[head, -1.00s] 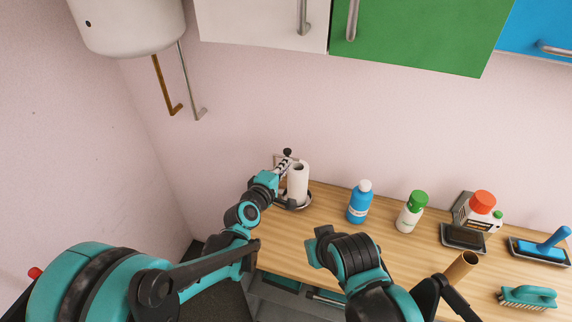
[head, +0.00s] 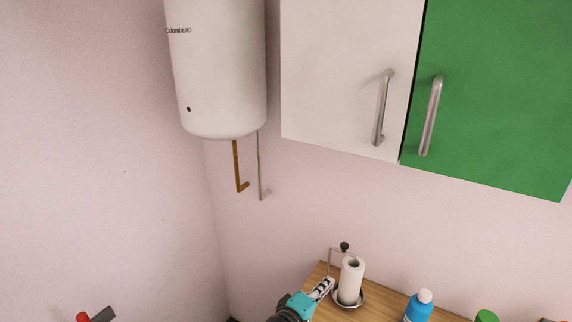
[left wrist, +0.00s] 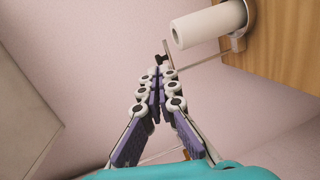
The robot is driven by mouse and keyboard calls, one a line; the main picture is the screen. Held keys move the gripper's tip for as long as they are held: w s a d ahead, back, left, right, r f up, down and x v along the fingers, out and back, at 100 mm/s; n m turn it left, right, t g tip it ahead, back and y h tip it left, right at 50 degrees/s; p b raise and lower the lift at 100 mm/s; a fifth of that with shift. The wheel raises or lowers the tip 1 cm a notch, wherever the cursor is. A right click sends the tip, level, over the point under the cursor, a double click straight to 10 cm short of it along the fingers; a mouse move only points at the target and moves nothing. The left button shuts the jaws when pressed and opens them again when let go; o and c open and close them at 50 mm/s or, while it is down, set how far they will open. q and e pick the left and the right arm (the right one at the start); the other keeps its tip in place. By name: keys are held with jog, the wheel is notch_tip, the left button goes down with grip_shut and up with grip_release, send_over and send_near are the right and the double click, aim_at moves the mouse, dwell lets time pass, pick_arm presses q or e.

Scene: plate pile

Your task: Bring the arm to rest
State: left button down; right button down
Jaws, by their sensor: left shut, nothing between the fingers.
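My left gripper (head: 323,288) shows at the bottom of the head view, close to the left of a white paper towel roll (head: 351,281) on its holder. In the left wrist view the two fingers of the left gripper (left wrist: 157,78) come together at the tips, with nothing between them. The paper towel roll (left wrist: 208,24) lies beyond and to the right of the fingertips there. Whether the fingers touch the holder's thin rod I cannot tell. My right gripper is not in view.
The wooden counter (head: 377,314) carries a blue bottle (head: 419,307) and a green-capped bottle (head: 486,316). A white water heater (head: 217,70) with pipes hangs on the wall. White (head: 345,65) and green (head: 500,100) cabinets hang above. The wall between is bare.

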pick_arm(q)
jog(key=s+a+f+m+g+y+b, duration=0.1)
jog(key=s+a+f+m+y, duration=0.2)
jog(key=a, duration=0.7)
jog(key=s+a+f+m+g+y+b, duration=0.2)
jog(key=s+a+f+m+y, duration=0.1)
jog(key=s+a, duration=0.4)
jog(key=s+a+f+m+g+y+b, duration=0.1)
jog(key=s+a, duration=0.5)
jog(key=a, duration=0.7)
notch_tip(320, 180, down, 3)
jog(key=m+y+b, duration=0.1)
jog(key=m+y, duration=0.1)
jog(key=shift+r+g+y, duration=0.15)
jog(key=shift+g+y, duration=0.15)
jog(key=shift+y, duration=0.1)
jog(key=shift+a, duration=0.1)
